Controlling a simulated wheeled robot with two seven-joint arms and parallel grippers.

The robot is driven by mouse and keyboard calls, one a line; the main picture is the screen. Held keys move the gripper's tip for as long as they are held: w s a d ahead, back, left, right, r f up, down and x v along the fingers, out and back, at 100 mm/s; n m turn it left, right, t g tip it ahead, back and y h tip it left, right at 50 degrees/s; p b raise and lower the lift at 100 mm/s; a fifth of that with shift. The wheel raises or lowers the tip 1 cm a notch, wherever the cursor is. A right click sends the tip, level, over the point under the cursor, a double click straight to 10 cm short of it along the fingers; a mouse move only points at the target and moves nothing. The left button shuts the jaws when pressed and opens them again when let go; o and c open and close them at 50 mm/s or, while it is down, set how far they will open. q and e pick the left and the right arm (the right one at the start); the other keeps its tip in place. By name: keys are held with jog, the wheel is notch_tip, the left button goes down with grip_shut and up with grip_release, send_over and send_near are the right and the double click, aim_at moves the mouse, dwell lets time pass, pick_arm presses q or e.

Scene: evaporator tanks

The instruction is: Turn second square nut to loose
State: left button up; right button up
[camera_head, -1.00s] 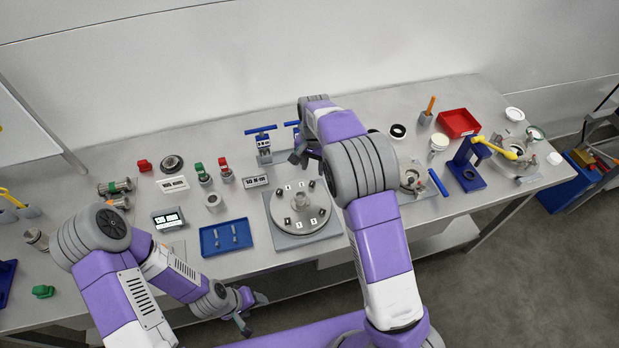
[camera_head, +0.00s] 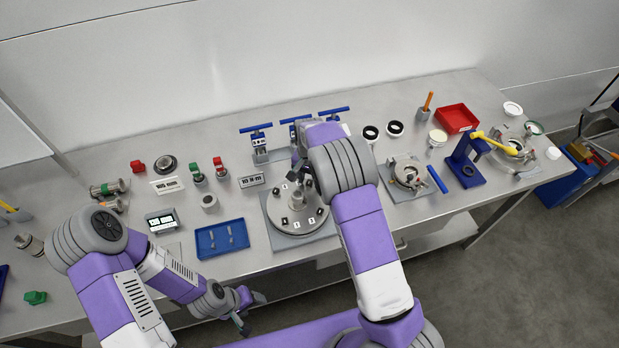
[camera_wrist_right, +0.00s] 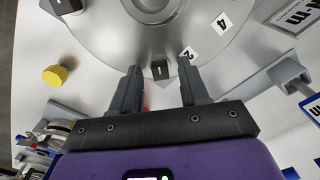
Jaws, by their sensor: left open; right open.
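A round grey metal flange (camera_head: 283,218) with a raised centre hub sits on a square plate, with dark square nuts around its rim and white number labels. In the right wrist view, one dark square nut (camera_wrist_right: 160,67) stands at the flange edge beside a label reading 2 (camera_wrist_right: 190,53). My right gripper (camera_wrist_right: 160,78) is open, its fingertips on either side of that nut's line and just short of it or level with it; contact cannot be told. It also shows over the flange's back edge in the head view (camera_head: 299,168). My left gripper (camera_head: 253,312) is open and empty at the table's front.
A blue tray (camera_head: 209,252) with small parts lies left of the flange. Blue T-handled tools (camera_head: 258,142) stand behind it. A clamp fixture (camera_head: 408,176) is to the right. In the right wrist view, a yellow knob (camera_wrist_right: 54,76) is left of the fingers.

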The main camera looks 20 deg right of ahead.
grip_shut()
jog(key=shift+n, duration=0.4)
jog(key=n+b, duration=0.1)
jog(key=n, duration=0.2)
jog(key=shift+n, duration=1.8)
grip_release()
